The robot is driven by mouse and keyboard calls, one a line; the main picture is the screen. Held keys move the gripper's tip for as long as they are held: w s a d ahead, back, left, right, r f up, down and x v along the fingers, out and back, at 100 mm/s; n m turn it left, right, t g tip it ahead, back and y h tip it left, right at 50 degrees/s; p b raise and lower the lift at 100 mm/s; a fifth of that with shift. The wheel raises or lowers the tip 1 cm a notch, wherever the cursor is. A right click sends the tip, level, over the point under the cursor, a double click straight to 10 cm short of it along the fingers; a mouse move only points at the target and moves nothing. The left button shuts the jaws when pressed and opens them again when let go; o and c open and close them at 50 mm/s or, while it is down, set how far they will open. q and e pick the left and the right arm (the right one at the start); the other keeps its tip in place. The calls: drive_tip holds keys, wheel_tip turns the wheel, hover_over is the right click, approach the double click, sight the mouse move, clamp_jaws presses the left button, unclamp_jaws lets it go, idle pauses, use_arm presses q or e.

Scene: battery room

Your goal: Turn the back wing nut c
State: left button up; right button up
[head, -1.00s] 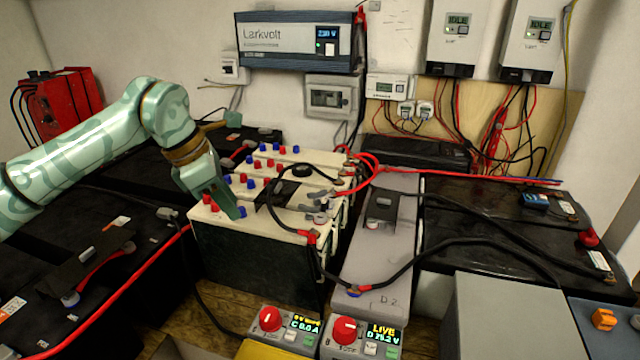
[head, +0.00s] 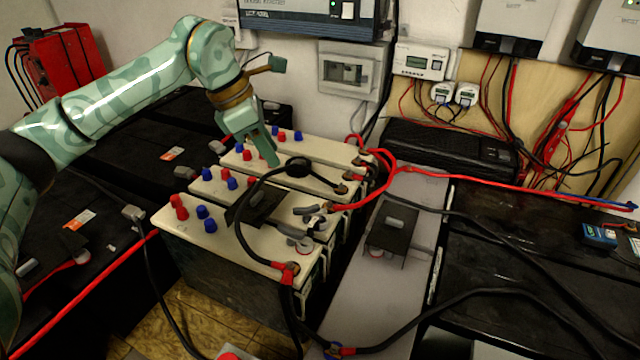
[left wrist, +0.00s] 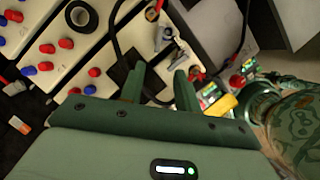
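Cream-topped batteries (head: 240,240) stand in a row in the middle of the head view, with red and blue caps on top. Small grey wing-type fittings (head: 308,210) sit at their right ends by the cable lugs; one fitting also shows in the left wrist view (left wrist: 165,36). I cannot read a letter c on any of them. My left gripper (head: 271,160) is over the back part of the row, left of a black ring (head: 298,167). In the left wrist view its fingers (left wrist: 160,84) are apart with nothing between them. My right gripper is not in view.
Red and black cables (head: 380,180) rise from the batteries' right ends. A grey battery top (head: 375,290) lies to the right, carrying a black plate (head: 391,232). Black batteries (head: 540,250) fill the far right. A grey box (head: 350,70) hangs on the wall behind.

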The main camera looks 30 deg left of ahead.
use_arm(q)
drive_tip(key=b, duration=0.8)
approach(308, 207)
drive_tip(key=x, duration=0.8)
drive_tip(key=shift+w+f, duration=0.1)
drive_tip(key=shift+f, duration=0.1)
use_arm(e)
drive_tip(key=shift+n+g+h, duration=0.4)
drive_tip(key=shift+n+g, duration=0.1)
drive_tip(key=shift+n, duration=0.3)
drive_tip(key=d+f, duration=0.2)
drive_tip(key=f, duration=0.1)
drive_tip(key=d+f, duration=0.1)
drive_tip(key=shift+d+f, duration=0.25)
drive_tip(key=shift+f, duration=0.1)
use_arm(q)
drive_tip(key=shift+c, duration=0.3)
clamp_jaws()
